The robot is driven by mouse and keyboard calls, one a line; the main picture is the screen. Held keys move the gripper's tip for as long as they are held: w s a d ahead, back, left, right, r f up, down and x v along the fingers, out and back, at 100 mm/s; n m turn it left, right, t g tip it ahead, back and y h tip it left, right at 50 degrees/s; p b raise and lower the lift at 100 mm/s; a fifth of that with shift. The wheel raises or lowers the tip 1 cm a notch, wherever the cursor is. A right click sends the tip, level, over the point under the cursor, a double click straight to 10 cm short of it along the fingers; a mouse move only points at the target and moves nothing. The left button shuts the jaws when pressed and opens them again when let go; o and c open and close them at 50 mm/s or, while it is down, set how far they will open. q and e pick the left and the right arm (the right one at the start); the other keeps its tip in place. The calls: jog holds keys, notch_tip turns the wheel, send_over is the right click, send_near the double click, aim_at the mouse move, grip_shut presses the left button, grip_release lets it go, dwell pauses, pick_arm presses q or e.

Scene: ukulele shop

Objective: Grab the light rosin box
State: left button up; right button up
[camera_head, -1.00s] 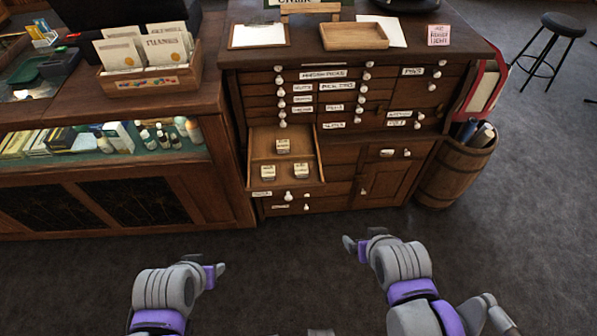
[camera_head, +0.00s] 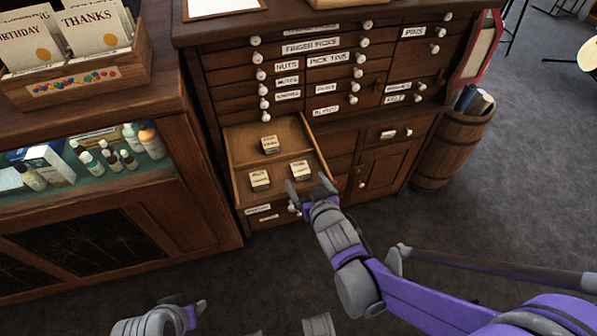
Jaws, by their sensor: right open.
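An open drawer (camera_head: 240,150) in the wooden cabinet holds three small pale-topped boxes. One box (camera_head: 270,145) sits at the back, one box (camera_head: 260,180) at the front left, and one box (camera_head: 301,170) at the front right. Their lettering is too small to read, so I cannot tell which is the light rosin box. My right gripper (camera_head: 309,187) is open and empty at the drawer's front edge, with its fingertips just in front of the front-right box. My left gripper (camera_head: 196,313) is low at the bottom left, away from the drawer; its jaw opening is unclear.
The cabinet (camera_head: 345,150) has several labelled closed drawers with white knobs. A glass-fronted counter (camera_head: 160,215) with bottles and a card box (camera_head: 75,80) stands at the left. A wooden barrel (camera_head: 455,145) stands at the right. The carpet in front is clear.

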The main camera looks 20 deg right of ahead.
aim_at(302, 172)
jog(key=b+x, duration=0.2)
jog(key=x, duration=0.4)
jog(key=shift+w+d+f, duration=0.15)
jog(key=shift+w+f, duration=0.05)
jog(key=shift+w, duration=0.1)
jog(key=shift+c, duration=0.2)
jog(key=c, duration=1.4)
